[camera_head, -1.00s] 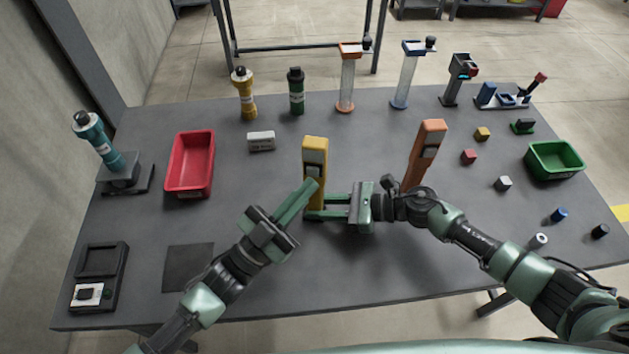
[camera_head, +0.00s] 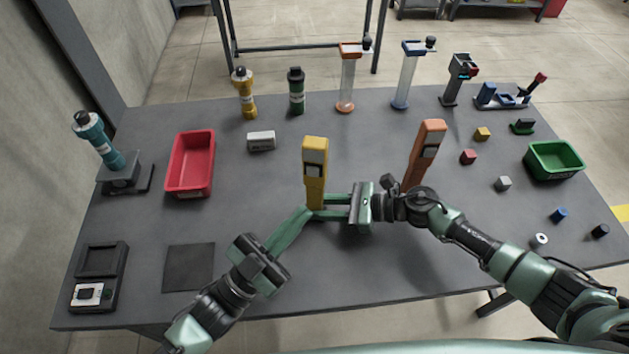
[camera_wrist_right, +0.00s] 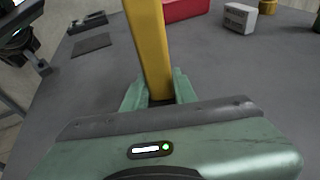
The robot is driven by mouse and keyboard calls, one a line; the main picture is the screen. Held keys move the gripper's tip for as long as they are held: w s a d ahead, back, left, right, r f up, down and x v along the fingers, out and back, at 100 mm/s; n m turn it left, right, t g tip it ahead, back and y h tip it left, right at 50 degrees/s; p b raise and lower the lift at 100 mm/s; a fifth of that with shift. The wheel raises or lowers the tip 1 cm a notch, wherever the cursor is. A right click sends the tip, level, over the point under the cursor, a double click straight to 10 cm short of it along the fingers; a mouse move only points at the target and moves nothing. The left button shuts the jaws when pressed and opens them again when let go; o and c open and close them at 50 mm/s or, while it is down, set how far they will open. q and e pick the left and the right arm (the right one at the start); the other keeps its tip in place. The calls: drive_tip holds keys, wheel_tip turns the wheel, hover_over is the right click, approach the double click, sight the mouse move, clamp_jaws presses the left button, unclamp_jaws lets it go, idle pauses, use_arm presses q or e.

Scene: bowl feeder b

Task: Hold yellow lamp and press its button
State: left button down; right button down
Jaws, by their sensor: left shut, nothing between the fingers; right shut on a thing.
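The yellow lamp (camera_head: 315,150) stands upright near the middle of the table, with a dark and grey panel on its front. My right gripper (camera_head: 318,208) is shut around the lower part of the lamp, coming from the right. In the right wrist view the lamp's yellow shaft (camera_wrist_right: 148,45) rises between the right gripper's fingers (camera_wrist_right: 159,88); its top is out of frame. My left gripper (camera_head: 306,213) is shut and empty. Its fingertips are low, beside the lamp's base and close to the right fingers; whether they touch is unclear.
An orange lamp-like device (camera_head: 427,145) stands just right, behind my right wrist. A red bin (camera_head: 168,182) and a white block (camera_head: 261,141) lie to the left. A dark mat (camera_head: 188,267) is at front left. Small cubes and a green bin (camera_head: 537,175) are right.

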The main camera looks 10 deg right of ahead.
idle(0.3)
drive_tip(key=c, duration=1.1)
unclamp_jaws()
drive_tip(key=shift+o, duration=0.2)
drive_tip(key=shift+d, duration=0.1)
drive_tip(key=v, duration=1.1)
drive_tip(key=shift+s, duration=0.1)
drive_tip(key=shift+s+d+b, duration=0.35)
drive_tip(key=shift+d+b, duration=0.15)
drive_tip(key=shift+d, duration=0.65)
drive_tip(key=shift+s+d+b, duration=0.35)
drive_tip(key=shift+d+b, duration=0.1)
drive_tip(key=shift+d, duration=0.7)
drive_tip(key=shift+s+d+b, duration=0.35)
drive_tip(key=shift+d+b, duration=0.15)
drive_tip(key=shift+d, duration=0.65)
drive_tip(key=shift+s+d+r, duration=0.15)
drive_tip(key=shift+s+d, duration=0.1)
drive_tip(key=shift+d, duration=0.3)
drive_tip(key=shift+d+r, duration=0.1)
